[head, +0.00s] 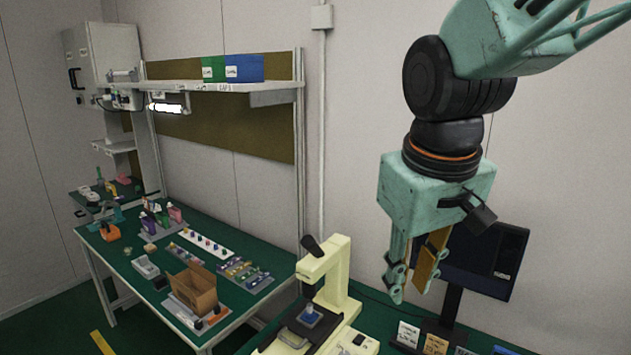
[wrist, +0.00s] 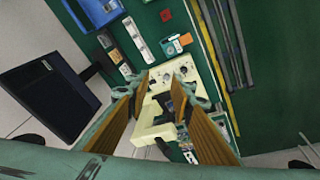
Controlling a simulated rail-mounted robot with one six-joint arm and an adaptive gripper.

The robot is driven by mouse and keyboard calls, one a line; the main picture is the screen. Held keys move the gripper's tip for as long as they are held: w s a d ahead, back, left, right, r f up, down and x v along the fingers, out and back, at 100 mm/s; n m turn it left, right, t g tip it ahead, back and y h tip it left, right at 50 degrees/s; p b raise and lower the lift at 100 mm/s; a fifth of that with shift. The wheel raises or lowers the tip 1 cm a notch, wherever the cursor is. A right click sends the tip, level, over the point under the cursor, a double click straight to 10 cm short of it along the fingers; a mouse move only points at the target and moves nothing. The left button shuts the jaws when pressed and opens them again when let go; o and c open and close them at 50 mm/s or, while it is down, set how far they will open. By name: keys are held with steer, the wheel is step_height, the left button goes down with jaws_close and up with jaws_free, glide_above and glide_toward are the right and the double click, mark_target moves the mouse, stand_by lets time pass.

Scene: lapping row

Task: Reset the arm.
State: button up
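My gripper (head: 409,282) hangs from my teal arm in the right half of the head view, pointing down. Its two fingers are apart with nothing between them. In the wrist view my gripper (wrist: 165,88) also shows open, with brown pads on the fingers. Below and beyond the fingers stands a cream microscope-like instrument (head: 338,272), which also shows in the wrist view (wrist: 152,127). A small blue-topped piece (head: 310,316) sits on its dark stage. The gripper is apart from the instrument, up and to its right in the head view.
A dark monitor (head: 482,262) stands behind and right of my gripper, also in the wrist view (wrist: 48,100). Small labelled cards (head: 408,333) stand near its base. A green bench at left carries a cardboard box (head: 194,290) and a row of small parts (head: 206,243). Open air surrounds the gripper.

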steer(key=s+d+r+m, duration=0.1)
steer(key=s+d+m, duration=0.1)
steer(key=s, duration=0.8)
steer(key=s+d+r+m+t, duration=0.1)
steer(key=s+d, duration=0.2)
steer(key=s, duration=0.6)
steer(key=shift+s+d+r+m, duration=0.15)
steer(key=shift+s+d+m, duration=0.1)
steer(key=shift+s+m, duration=0.15)
steer(key=shift+w, duration=0.1)
steer(key=shift+c, duration=0.2)
stand_by(1.1)
